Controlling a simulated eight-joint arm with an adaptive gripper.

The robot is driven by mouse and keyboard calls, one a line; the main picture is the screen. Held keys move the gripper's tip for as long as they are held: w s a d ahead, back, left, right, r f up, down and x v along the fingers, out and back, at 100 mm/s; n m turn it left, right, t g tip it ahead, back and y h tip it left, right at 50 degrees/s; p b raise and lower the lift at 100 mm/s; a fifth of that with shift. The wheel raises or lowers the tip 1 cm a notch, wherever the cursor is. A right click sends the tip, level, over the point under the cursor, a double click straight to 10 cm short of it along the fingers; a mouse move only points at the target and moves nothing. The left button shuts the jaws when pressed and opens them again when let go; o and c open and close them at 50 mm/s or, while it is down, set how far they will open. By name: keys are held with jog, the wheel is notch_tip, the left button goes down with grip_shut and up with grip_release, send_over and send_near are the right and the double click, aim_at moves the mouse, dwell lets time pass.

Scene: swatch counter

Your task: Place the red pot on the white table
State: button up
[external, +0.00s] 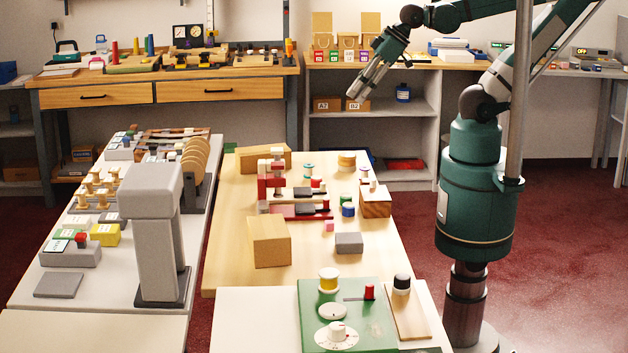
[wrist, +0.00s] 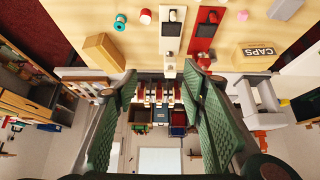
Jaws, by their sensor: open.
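Several small red things show in the external view, and I cannot tell which is the red pot. A red cylinder (external: 369,291) is on the green board at the front, and a red knob-like piece (external: 81,239) is on a grey box at left. A white table (external: 250,315) is at the front; a long pale table (external: 100,277) is at left. My gripper (external: 356,96) is raised high near the back shelf, and in the wrist view (wrist: 162,80) its green fingers are apart and empty.
A tall grey stand (external: 155,240) rises on the left table. The wooden middle table (external: 225,240) carries wooden blocks, a grey block (external: 348,243), spools and red and white fixtures. The green board (external: 385,325) bears dials. A box marked CAPS (wrist: 258,50) shows in the wrist view.

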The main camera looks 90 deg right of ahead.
jog(key=shift+w, duration=0.15)
jog(key=m+g+h, duration=0.1)
jog(key=m+g, duration=0.6)
jog(key=m, duration=1.3)
send_over(315, 180)
jog(key=shift+a+f+b, duration=0.1)
jog(key=shift+f+b, duration=0.25)
jog(key=shift+f, duration=11.2)
jog(key=shift+f, duration=0.1)
jog(key=shift+f, duration=1.2)
jog(key=shift+f+b, duration=0.1)
jog(key=shift+b, duration=0.2)
